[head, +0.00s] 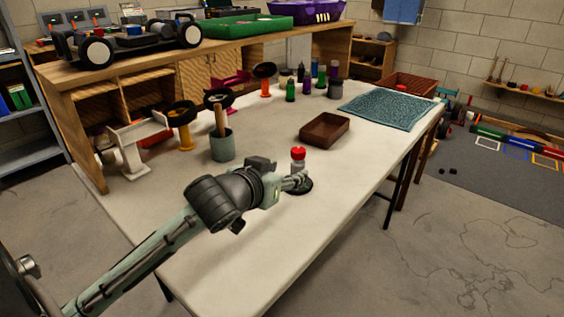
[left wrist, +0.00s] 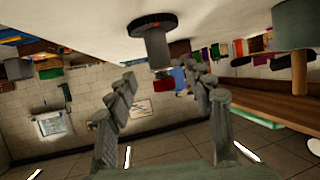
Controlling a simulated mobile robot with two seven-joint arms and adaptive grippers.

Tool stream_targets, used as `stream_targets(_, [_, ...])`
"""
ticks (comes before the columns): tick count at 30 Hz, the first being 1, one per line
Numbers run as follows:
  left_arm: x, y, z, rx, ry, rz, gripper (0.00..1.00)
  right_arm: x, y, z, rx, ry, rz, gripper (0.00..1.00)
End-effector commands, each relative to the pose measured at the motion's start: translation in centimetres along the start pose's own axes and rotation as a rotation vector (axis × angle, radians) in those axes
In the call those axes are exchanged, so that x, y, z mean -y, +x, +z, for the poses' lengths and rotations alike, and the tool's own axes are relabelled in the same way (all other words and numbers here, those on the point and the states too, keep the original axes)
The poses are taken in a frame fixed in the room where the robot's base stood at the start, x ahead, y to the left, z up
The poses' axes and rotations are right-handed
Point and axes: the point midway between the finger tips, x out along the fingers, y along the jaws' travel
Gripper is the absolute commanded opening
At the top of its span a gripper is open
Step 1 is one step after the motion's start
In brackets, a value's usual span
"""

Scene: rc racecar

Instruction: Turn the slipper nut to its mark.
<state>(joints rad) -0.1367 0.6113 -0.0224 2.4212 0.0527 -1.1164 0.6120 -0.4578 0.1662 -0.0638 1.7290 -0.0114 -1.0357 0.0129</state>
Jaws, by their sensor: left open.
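A red knob (head: 298,153), which looks like the slipper nut, tops a short grey post (head: 298,166) on a round black base (head: 302,187) on the white table. My left gripper (head: 299,181) is at the post, below the red knob in the head view, and partly covers post and base. In the left wrist view, which is upside down, the open fingers (left wrist: 163,80) lie either side of the line to the red knob (left wrist: 162,84) and the grey post (left wrist: 155,48). I cannot tell whether they touch. No mark is visible. My right gripper is not in view.
A brown tray (head: 324,128) lies behind the post, and a grey-green cup (head: 222,146) stands left of it. A teal mat (head: 388,108) and several bottles are farther back. The table's right front is clear. A wooden bench (head: 190,55) holds a car chassis (head: 130,40).

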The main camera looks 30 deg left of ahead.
Motion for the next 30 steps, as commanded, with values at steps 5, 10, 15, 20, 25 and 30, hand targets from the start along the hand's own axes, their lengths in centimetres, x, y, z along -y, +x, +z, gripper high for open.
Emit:
stream_targets(5, [0.0,1.9,0.0,0.000,0.000,-0.001,0.52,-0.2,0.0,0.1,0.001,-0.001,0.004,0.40])
stream_targets(10, [0.0,4.6,-0.1,-0.001,0.001,-0.001,0.52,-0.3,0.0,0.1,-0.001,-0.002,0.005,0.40])
stream_targets(15, [0.0,6.7,-0.1,-0.001,0.001,-0.001,0.52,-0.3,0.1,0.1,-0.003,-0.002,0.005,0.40])
stream_targets(20, [0.0,7.5,0.0,0.000,0.001,0.000,0.52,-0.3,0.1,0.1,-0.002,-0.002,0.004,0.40])
stream_targets(25, [0.0,7.6,0.0,0.000,0.001,0.000,0.52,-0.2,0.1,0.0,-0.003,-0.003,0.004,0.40])
stream_targets(30, [0.0,7.6,0.0,0.000,0.001,0.000,0.42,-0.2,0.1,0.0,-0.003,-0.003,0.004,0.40])
